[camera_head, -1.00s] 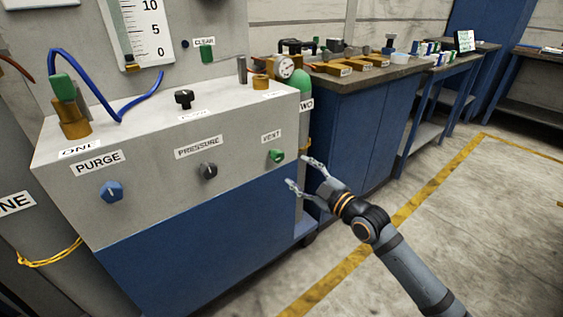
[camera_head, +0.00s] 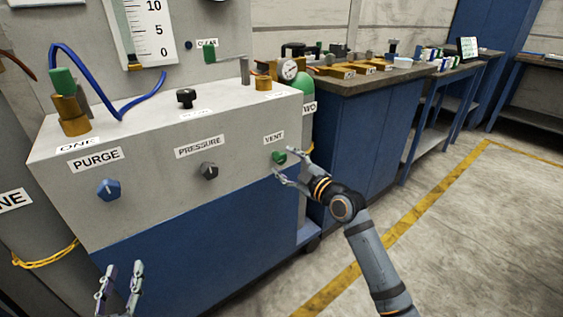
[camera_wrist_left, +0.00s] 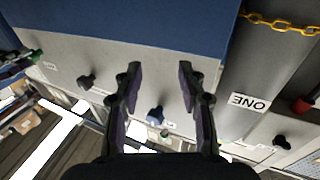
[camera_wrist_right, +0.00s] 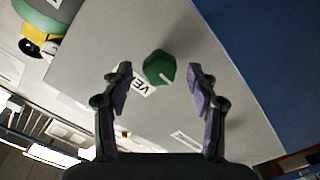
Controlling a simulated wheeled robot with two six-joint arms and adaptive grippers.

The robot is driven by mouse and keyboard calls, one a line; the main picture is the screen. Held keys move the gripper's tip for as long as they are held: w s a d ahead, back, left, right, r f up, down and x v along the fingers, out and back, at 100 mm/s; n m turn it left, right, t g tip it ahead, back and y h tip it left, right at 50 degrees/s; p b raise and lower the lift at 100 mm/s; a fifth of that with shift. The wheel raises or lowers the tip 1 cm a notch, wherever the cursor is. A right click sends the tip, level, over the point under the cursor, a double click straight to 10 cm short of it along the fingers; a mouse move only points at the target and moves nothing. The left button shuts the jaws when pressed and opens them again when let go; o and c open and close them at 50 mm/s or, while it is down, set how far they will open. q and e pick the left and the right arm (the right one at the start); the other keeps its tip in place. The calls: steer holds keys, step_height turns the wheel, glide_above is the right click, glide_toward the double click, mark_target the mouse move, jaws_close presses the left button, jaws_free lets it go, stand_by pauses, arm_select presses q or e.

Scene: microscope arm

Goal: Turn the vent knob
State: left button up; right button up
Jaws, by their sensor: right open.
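The green vent knob (camera_head: 279,157) is on the right of the grey panel's front face, under the VENT label (camera_head: 274,137). My right gripper (camera_head: 292,162) is open in front of it, its fingers to either side in the picture. In the right wrist view the knob (camera_wrist_right: 159,68) lies between and just beyond the fingertips (camera_wrist_right: 159,72); I see no contact. My left gripper (camera_head: 121,270) is open and empty at the lower left, below the panel. In the left wrist view its fingers (camera_wrist_left: 160,68) are apart with nothing between them.
A blue cabinet bench (camera_head: 365,130) with brass parts stands to the right. The floor (camera_head: 460,230) at right is clear.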

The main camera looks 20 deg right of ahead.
steer(key=x, duration=0.2)
steer(key=shift+w+a, duration=0.1)
steer(key=shift+w, duration=0.25)
arm_select(q)
step_height(320, 180, up, 6)
steer(key=t, duration=0.2)
steer(key=shift+s+t, duration=0.15)
steer(key=shift+t, duration=0.25)
arm_select(e)
steer(key=shift+c, duration=0.2)
